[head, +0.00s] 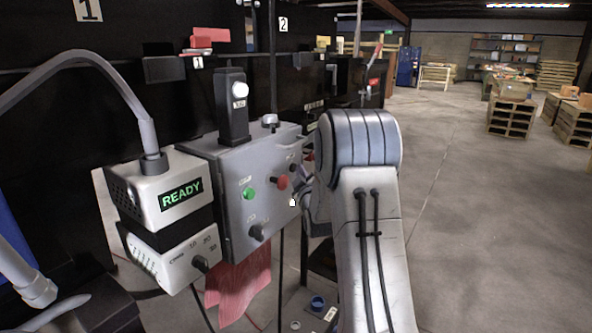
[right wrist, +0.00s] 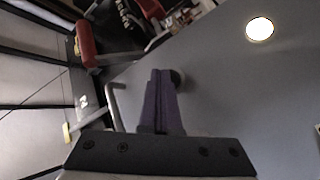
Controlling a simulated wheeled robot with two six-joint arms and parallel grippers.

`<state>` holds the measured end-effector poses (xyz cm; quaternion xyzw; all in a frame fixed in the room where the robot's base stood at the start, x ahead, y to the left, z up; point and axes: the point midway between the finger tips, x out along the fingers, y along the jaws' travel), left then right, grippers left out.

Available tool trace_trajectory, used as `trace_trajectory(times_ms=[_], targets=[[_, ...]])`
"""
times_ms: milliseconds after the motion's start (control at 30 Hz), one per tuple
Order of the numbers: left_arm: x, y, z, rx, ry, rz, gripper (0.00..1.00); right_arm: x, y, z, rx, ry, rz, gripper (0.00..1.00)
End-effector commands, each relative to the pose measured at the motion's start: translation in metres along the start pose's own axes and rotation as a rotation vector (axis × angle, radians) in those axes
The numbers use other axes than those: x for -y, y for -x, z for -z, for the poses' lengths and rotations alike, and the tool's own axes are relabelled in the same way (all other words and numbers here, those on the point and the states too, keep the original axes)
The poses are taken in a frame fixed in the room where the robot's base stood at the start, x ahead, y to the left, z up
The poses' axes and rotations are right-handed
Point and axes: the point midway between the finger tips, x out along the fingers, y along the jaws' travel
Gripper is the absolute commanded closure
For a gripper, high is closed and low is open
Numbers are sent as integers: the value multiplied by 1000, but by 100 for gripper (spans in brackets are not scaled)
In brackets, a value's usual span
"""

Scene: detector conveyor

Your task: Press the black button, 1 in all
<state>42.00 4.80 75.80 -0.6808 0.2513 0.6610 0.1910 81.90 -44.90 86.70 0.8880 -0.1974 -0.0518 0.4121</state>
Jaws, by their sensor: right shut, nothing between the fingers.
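The black button (head: 294,168) is a small dark round knob near the right edge of the grey control box (head: 225,205), up and right of a red button (head: 282,182). My right gripper (head: 303,178) is beside the box's right part, mostly hidden by my own arm. In the right wrist view its purple fingers (right wrist: 159,88) are shut and empty, pointing at the grey panel. A dark round button (right wrist: 178,77) shows just right of the fingertips, partly behind them; whether they touch it cannot be told. My left gripper is not in view.
A green button (head: 249,193) and a dark rotary knob (head: 257,232) are on the same box. A white unit with a READY display (head: 181,195) stands to the left. Red cloth strips (head: 240,284) hang below. Open floor (head: 480,220) lies to the right.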

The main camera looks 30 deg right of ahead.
Motion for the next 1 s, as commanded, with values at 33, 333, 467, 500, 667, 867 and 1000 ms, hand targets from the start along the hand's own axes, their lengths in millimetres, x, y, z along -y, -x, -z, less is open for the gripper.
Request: trace_trajectory(times_ms=[33, 333, 467, 500, 667, 867, 1000], targets=[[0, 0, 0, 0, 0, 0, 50, 1, -1, 1, -1, 0, 0, 100], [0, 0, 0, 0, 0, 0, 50, 0, -1, 1, -1, 0, 0, 100], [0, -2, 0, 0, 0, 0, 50, -1, 2, -1, -2, 1, -1, 100], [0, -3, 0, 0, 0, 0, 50, -2, 3, -2, -2, 1, -1, 100], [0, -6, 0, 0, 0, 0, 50, -7, 9, -7, -1, 1, -2, 100], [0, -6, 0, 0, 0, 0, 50, -9, 12, -8, -1, 0, -1, 100], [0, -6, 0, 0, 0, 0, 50, -9, 12, -8, -1, 0, 0, 100]])
